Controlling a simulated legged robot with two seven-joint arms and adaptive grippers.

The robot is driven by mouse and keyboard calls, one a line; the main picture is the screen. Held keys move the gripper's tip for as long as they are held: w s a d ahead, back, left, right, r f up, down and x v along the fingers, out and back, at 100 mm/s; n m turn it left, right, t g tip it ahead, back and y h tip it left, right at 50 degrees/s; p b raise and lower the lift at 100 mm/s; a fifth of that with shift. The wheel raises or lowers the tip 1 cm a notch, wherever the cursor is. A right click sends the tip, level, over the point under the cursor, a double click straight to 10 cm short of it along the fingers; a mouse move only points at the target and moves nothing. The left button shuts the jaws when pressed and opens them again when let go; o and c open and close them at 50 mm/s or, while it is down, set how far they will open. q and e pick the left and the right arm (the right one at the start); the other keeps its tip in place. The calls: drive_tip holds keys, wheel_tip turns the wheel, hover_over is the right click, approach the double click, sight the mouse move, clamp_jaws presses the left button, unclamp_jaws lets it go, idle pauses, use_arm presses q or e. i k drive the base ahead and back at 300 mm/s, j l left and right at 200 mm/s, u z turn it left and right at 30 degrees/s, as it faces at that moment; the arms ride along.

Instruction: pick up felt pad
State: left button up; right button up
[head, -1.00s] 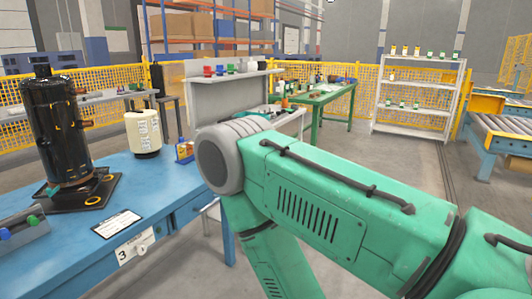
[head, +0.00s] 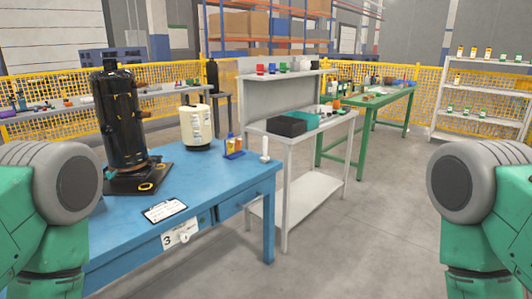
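I cannot pick out a felt pad in the head view. A black compressor (head: 118,122) stands upright on a dark base plate (head: 150,178) on the blue workbench (head: 215,190). My two green arms show at the left and right edges, bent at their grey joints. Neither gripper is in the picture, so what they hold is hidden.
A cream canister (head: 195,128), small bottles (head: 233,147) and a clipboard (head: 165,210) are on the blue bench. A grey table (head: 325,132) holds a black bin (head: 286,126) and a teal tray (head: 306,119). A green table (head: 385,98) stands behind. The right floor is clear.

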sight(265, 158)
drive_tip(key=i+l, duration=0.2)
drive_tip(key=i, duration=0.3)
drive_tip(key=i+l, duration=0.25)
drive_tip(key=i, duration=0.3)
drive_tip(key=i+l, duration=0.2)
drive_tip(key=i, duration=0.3)
